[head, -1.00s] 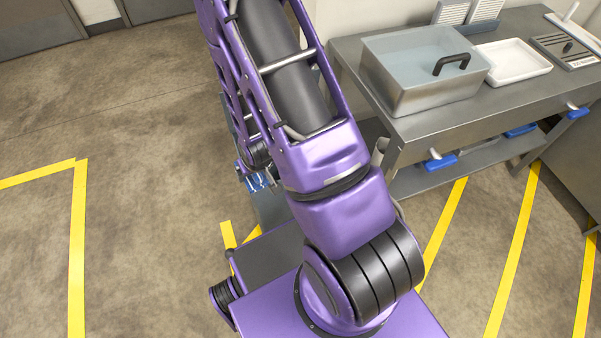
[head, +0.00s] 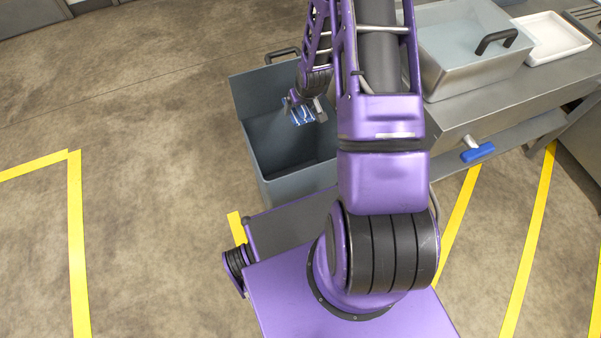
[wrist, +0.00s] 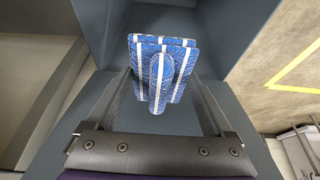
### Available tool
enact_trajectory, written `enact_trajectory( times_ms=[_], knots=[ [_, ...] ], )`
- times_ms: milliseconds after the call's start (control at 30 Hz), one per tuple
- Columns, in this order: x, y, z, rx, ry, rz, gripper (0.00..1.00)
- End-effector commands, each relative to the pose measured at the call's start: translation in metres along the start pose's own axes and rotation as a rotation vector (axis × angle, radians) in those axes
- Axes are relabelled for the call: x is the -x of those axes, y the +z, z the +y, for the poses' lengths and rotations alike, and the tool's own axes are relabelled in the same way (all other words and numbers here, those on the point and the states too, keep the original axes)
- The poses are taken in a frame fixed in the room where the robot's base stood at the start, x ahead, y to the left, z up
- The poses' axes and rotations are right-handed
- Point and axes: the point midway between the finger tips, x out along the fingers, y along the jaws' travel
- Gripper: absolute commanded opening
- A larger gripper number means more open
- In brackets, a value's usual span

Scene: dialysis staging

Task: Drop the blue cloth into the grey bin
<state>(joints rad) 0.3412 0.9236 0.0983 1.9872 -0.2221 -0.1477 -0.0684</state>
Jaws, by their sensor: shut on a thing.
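The blue cloth (wrist: 180,52), with white stripes, hangs folded between the fingers of my gripper (wrist: 160,85) in the wrist view. In the head view the cloth (head: 300,115) shows small and blue at the end of my arm, with my gripper (head: 305,108) shut on it. The grey bin (head: 262,150) is an open box standing on the floor, partly hidden by my arm. The cloth appears over the bin's opening. In the wrist view the grey bin walls (wrist: 235,35) surround the cloth; its height above the bin floor is hard to tell.
The floor at left is clear, marked with yellow tape (head: 77,240).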

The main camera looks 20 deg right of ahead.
Motion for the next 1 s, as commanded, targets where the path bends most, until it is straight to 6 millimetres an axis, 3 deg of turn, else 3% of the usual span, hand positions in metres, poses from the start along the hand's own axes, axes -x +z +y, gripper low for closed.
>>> enact_trajectory(
  times_ms=[300,667,700,767,1000],
  knots=[
    [-0.037,0.016,-0.001,-0.001,0.0,0.0,0.34],
    [-0.042,0.018,0.0,-0.001,0.0,0.0,0.34],
    [-0.042,0.018,0.0,-0.001,0.0,0.0,0.92],
    [-0.042,0.018,0.0,-0.001,0.0,0.0,1.0],
    [-0.04,0.017,0.0,-0.001,0.0,0.0,1.0]
  ],
)
